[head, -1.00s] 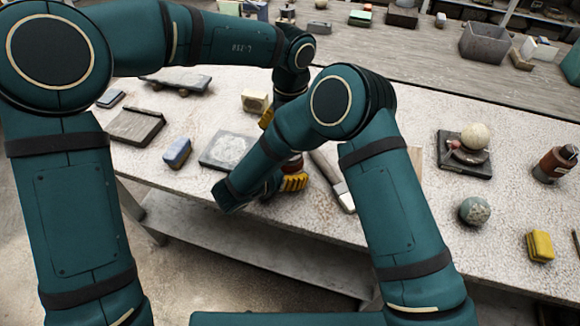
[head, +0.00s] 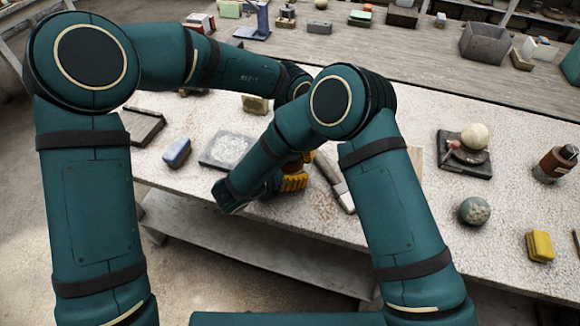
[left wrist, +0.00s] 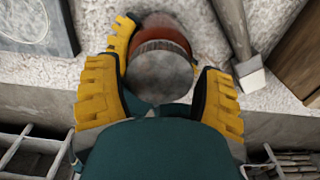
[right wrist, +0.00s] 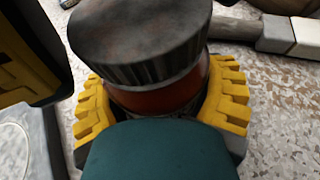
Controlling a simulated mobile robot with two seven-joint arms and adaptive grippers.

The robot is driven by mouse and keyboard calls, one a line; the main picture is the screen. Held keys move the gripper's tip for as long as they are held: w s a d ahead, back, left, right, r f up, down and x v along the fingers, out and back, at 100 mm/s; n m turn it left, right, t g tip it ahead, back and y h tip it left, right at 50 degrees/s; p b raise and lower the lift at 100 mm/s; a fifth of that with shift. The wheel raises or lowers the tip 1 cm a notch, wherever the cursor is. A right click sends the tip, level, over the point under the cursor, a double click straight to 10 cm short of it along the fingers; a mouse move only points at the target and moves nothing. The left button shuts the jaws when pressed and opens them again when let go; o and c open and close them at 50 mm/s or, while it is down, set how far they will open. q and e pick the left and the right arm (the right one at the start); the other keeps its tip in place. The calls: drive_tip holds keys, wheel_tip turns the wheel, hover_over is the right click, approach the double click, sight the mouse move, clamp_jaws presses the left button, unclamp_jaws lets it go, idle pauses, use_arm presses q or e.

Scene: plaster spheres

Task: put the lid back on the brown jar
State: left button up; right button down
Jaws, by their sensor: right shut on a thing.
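The brown jar (right wrist: 160,101) stands upright between the fingers of my right gripper (right wrist: 165,108), which is shut on its body. A grey, ridged lid (right wrist: 140,40) sits over the jar's mouth; I cannot tell whether it is fully seated. In the left wrist view, the lid (left wrist: 160,77) lies between the spread yellow fingers of my left gripper (left wrist: 160,95), with small gaps on both sides. In the head view, my right gripper (head: 293,181) shows by its yellow fingers. My right arm hides most of the jar and my left gripper there.
A grey slab (head: 207,158) and a blue block (head: 177,152) lie left of the grippers. A mallet-like tool (head: 343,196) lies just right. Farther right are a speckled sphere (head: 474,211), a yellow block (head: 540,245) and another brown jar (head: 553,163). The table's front edge is close.

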use_arm(q)
drive_tip(key=c, duration=0.7)
drive_tip(key=m, duration=0.8)
drive_tip(key=o, duration=1.2)
drive_tip(key=shift+o, duration=0.2)
drive_tip(key=shift+r, duration=2.25)
drive_tip(key=shift+o, duration=0.2)
